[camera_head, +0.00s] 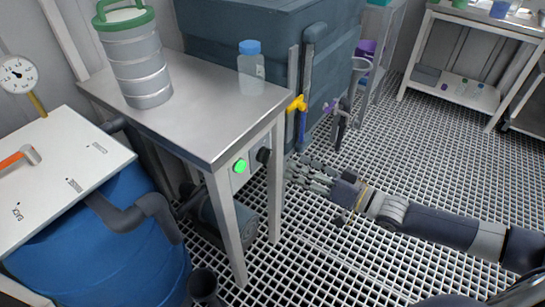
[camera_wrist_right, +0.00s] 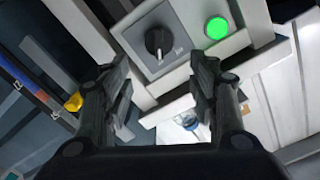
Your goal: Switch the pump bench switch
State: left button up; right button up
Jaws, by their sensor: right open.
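The pump bench (camera_head: 200,100) is a metal table with a switch panel on its right side under the top. The black rotary switch (camera_head: 263,155) sits on a grey plate beside a lit green round lamp (camera_head: 240,165). In the right wrist view the black switch knob (camera_wrist_right: 158,42) is on its grey plate, with the lit green lamp (camera_wrist_right: 216,28) to its right. My right gripper (camera_head: 308,176) is to the right of the panel, pointing at it. Its fingers (camera_wrist_right: 163,80) are open and empty, apart from the knob. My left gripper is out of view.
On the bench stand a banded metal canister (camera_head: 135,65) with a green lid and a clear blue-capped bottle (camera_head: 251,70). A blue barrel (camera_head: 110,245) is at the left. A yellow valve handle (camera_head: 297,103) is behind the panel. The grated floor (camera_head: 400,160) at right is open.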

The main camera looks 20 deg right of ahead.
aim_at(265, 156)
jog(key=b+x, duration=0.1)
jog(key=x, duration=0.8)
jog(key=c, duration=1)
